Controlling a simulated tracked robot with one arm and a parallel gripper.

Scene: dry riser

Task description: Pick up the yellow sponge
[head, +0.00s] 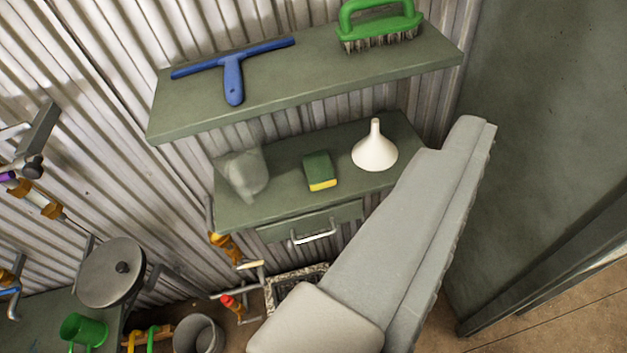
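The yellow sponge (321,172) lies on the lower green shelf, with a green scouring layer on top and its yellow body showing along the front edge. My gripper (474,135) is the large grey shape reaching up from the bottom middle towards the right. Its far end is right of the funnel in the picture, apart from the sponge. I cannot make out two separate fingers, so its opening is unclear, and I see nothing held in it.
The upper shelf (300,85) overhangs behind, with a blue squeegee (232,70) and green brush (380,25). A drawer handle (314,233) projects below.

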